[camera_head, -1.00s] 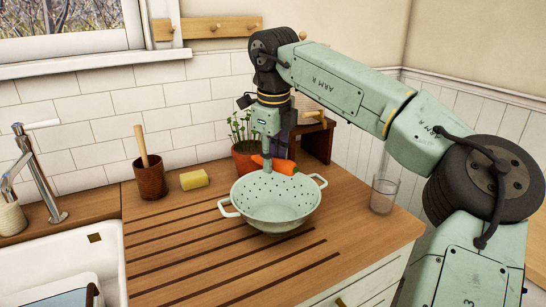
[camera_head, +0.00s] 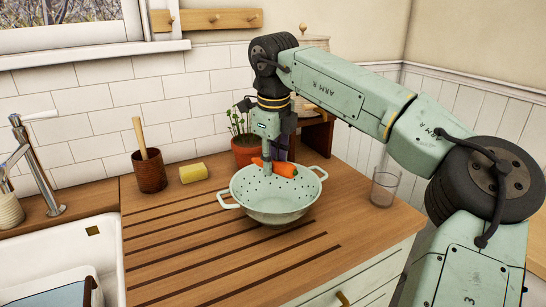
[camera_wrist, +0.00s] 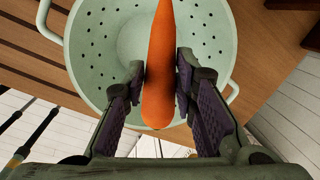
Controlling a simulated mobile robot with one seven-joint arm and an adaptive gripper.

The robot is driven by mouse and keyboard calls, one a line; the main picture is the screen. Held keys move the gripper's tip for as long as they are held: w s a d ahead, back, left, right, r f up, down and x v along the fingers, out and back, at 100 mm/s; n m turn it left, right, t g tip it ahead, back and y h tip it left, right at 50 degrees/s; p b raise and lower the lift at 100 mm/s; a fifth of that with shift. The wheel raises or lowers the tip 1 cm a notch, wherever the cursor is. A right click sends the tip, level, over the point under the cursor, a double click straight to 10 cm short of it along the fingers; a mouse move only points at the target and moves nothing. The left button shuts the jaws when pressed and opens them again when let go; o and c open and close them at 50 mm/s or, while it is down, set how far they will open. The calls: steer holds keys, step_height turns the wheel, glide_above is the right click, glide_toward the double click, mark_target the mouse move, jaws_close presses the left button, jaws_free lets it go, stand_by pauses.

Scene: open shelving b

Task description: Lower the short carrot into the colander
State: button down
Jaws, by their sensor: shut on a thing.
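The short carrot (camera_head: 284,169) is orange and held between the fingers of my gripper (camera_head: 274,160). In the wrist view the carrot (camera_wrist: 161,60) lies lengthwise between the two dark finger pads of my gripper (camera_wrist: 162,88), which are shut on it. The pale green colander (camera_head: 272,209) stands on the wooden counter, with two side handles and small holes. In the head view the carrot shows over the colander's back rim. In the wrist view the colander (camera_wrist: 100,50) lies beneath the carrot, its bowl empty where visible. The exact height gap cannot be told.
A potted plant (camera_head: 245,152) stands just behind the colander. A clear glass (camera_head: 384,188) is to the right near the counter's edge. A yellow sponge (camera_head: 193,173) and a brown pot with a wooden handle (camera_head: 149,172) are at the back left. The sink (camera_head: 60,255) is at left.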

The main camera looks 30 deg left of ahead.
steer(key=shift+f+b, duration=1.35)
steer(key=shift+f, duration=1.3)
steer(key=shift+f+b, duration=1.15)
steer(key=shift+f, duration=0.85)
steer(key=c, duration=1.2)
jaws_free()
steer(key=shift+r, duration=0.1)
